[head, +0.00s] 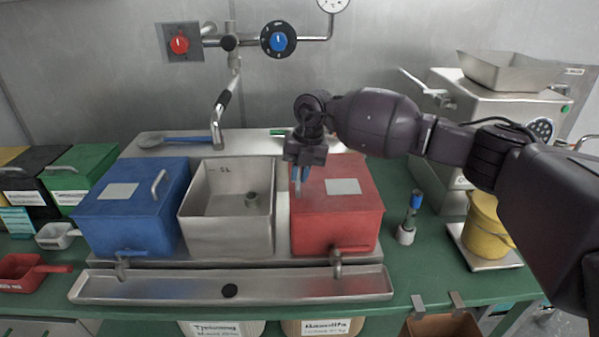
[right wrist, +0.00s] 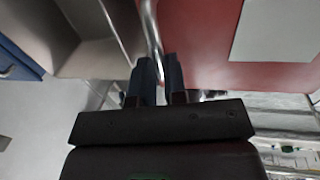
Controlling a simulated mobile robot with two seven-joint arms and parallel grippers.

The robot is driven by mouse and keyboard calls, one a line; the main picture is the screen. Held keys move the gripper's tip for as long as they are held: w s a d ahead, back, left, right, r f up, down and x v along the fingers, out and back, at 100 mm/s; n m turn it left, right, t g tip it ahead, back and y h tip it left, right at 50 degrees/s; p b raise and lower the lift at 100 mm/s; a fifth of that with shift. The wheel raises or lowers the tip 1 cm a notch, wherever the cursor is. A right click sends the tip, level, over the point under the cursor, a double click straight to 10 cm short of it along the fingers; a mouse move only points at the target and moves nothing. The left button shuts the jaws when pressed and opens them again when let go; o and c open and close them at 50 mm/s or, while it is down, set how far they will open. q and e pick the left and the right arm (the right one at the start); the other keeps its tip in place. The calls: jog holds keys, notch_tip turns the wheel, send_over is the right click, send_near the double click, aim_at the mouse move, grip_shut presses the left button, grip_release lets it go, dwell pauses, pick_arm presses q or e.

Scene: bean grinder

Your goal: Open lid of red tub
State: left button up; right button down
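The red tub (head: 340,225) stands at the right end of the steel sink unit, its red lid (head: 358,170) closed and bearing a pale label. A metal handle (head: 299,188) is at the lid's left edge. My right gripper (head: 300,174) reaches down to this handle from behind. In the right wrist view, the handle (right wrist: 151,30) runs in between the two dark fingers (right wrist: 160,78), which sit close together around it. The exact contact at the fingertips is hidden. My left gripper is out of view.
An open steel basin (head: 230,205) and a blue tub (head: 130,210) stand left of the red tub. A tap (head: 222,115) hangs behind. A blue-topped tool (head: 410,218) and a yellow bucket (head: 485,230) stand to the right. A drain trough (head: 160,288) runs along the front.

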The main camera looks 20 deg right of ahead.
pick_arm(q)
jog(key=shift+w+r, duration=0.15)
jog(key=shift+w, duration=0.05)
pick_arm(e)
jog(key=shift+r, duration=0.15)
jog(key=shift+d+r, duration=0.15)
jog(key=shift+r, duration=0.05)
pick_arm(q)
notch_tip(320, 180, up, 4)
jog(key=p, duration=0.3)
pick_arm(e)
jog(key=s+d+r+t+y, duration=0.2)
jog(key=d+r+y, duration=0.5)
jog(key=r, duration=0.2)
pick_arm(q)
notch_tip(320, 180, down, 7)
jog(key=b, duration=0.6)
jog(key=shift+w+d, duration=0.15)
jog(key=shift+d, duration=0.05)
pick_arm(e)
jog(key=s+d+r+t+y, duration=0.1)
jog(key=s+d+y, duration=0.1)
jog(key=d+y, duration=0.3)
jog(key=s+d+r+t+y, duration=0.2)
jog(key=d+y, duration=0.4)
jog(key=d, duration=0.8)
jog(key=shift+s, duration=0.8)
